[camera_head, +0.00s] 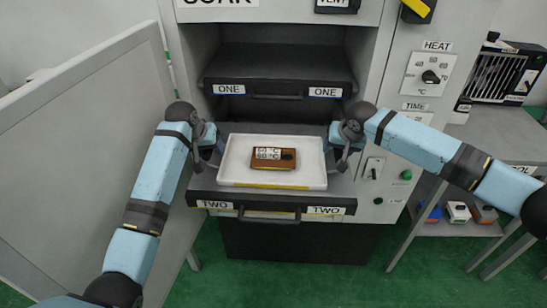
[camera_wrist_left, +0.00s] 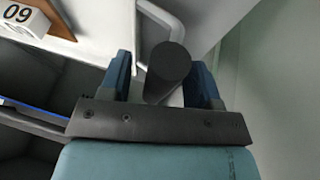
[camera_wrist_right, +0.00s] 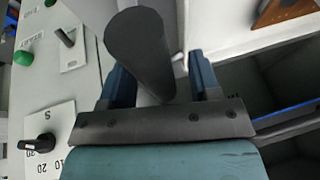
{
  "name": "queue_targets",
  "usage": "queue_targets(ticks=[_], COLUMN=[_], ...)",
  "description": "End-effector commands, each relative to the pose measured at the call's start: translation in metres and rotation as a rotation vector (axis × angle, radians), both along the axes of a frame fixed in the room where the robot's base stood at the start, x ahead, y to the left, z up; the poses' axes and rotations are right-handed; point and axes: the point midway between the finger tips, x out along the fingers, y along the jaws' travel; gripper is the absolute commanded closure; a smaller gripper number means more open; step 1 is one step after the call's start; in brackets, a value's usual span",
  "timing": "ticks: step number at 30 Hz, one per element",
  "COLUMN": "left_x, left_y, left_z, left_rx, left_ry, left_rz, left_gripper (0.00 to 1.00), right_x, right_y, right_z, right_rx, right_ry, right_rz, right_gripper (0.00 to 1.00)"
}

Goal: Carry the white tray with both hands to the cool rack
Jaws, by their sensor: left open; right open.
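The white tray (camera_head: 235,172) sits on the pulled-out drawer marked TWO (camera_head: 270,203). I cannot tell whether the fingers touch the handles. A grey shelf unit (camera_head: 495,130) at the right bears a partly hidden label ending in OL.
Drawer ONE (camera_head: 275,90) is just above and behind the tray. A grey panel (camera_head: 90,140) stands at the left. The HEAT dial (camera_head: 431,76) and green button (camera_head: 407,175) are at the right. A slatted box (camera_head: 495,75) stands on the shelf unit's back.

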Motion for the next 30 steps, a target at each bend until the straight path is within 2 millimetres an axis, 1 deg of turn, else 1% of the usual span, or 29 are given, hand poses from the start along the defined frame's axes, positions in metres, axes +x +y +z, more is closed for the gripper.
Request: queue_targets(ticks=[9, 10, 11, 12, 14, 15, 17, 18, 26, 30], left_x=[0.0010, 0.0009, 0.0009, 0.0009, 0.0009, 0.0009, 0.0009, 0.0009, 0.0011, 0.0011], left_y=[-0.0008, -0.0007, -0.0007, -0.0007, -0.0007, -0.0008, -0.0008, -0.0008, -0.0007, -0.0007], left_z=[-0.0024, -0.0023, -0.0023, -0.0023, -0.0022, -0.0022, -0.0021, -0.0021, -0.0007, 0.0041], left_rx=[0.000, 0.000, 0.000, 0.000, 0.000, 0.000, 0.000, 0.000, -0.001, -0.001], left_ry=[0.000, 0.000, 0.000, 0.000, 0.000, 0.000, 0.000, 0.000, -0.001, -0.001], left_rz=[-0.001, -0.001, -0.001, -0.001, -0.001, -0.001, -0.001, -0.001, -0.001, -0.001], left_gripper=[0.43, 0.45, 0.52, 0.61, 0.75, 0.84, 0.98, 1.00, 1.00, 1.00], right_x=[0.0010, 0.0010, 0.0009, 0.0009, 0.0009, 0.0009, 0.0010, 0.0009, 0.0012, 0.0011], right_y=[0.0008, 0.0008, 0.0008, 0.0007, 0.0007, 0.0007, 0.0007, 0.0007, 0.0007, 0.0007], right_z=[-0.0023, -0.0023, -0.0022, -0.0022, -0.0022, -0.0022, -0.0021, -0.0022, -0.0007, 0.0041], right_rx=[0.001, 0.001, 0.001, 0.001, 0.001, 0.001, 0.001, 0.001, 0.001, 0.001], right_ry=[0.000, 0.000, 0.000, 0.000, 0.000, 0.000, 0.000, 0.000, -0.001, -0.001], right_rz=[0.001, 0.001, 0.001, 0.001, 0.001, 0.001, 0.001, 0.001, 0.000, 0.000], right_gripper=[0.43, 0.45, 0.52, 0.61, 0.75, 0.84, 0.98, 1.00, 1.00, 1.00])
